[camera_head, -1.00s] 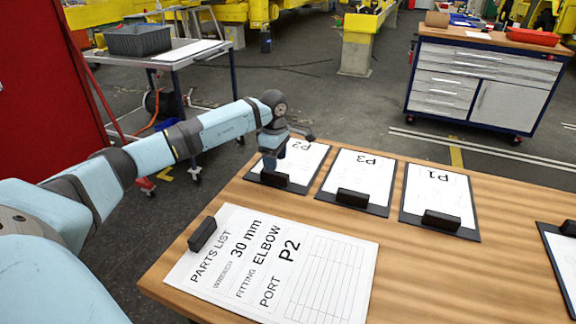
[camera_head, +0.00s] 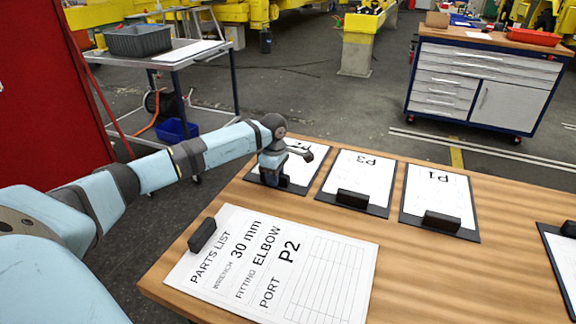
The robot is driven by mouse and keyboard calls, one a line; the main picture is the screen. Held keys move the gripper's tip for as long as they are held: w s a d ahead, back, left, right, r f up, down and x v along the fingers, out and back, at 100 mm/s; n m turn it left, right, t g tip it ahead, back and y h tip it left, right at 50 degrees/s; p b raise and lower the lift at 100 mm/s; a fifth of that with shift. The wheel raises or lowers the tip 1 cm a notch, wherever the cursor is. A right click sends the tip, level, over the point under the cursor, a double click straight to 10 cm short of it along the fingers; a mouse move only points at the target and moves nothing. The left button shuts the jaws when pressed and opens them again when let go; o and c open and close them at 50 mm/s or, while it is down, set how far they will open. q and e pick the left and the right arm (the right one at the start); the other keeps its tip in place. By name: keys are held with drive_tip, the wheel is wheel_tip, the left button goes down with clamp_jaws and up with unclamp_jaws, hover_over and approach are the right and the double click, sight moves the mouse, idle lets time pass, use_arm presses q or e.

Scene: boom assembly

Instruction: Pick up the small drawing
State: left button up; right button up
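Three small drawings on dark clipboards lie in a row along the far side of the wooden table (camera_head: 420,275). The left one (camera_head: 300,160) is partly hidden by my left gripper; its label reads like P2. The middle one is marked P3 (camera_head: 356,172) and the right one P1 (camera_head: 439,195). My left gripper (camera_head: 270,183) points down at the left clipboard's near edge, by its clip. I cannot tell whether its fingers are open or shut, or whether they touch. My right gripper is not in view.
A large parts list sheet (camera_head: 330,275) with a black clip (camera_head: 202,235) lies in front, reading 30 mm, ELBOW, P2. Another clipboard (camera_head: 562,255) is cut off at the right edge. A cart with a grey bin (camera_head: 138,40) and a drawer cabinet (camera_head: 485,85) stand beyond the table.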

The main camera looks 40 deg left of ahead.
use_arm(q)
clamp_jaws()
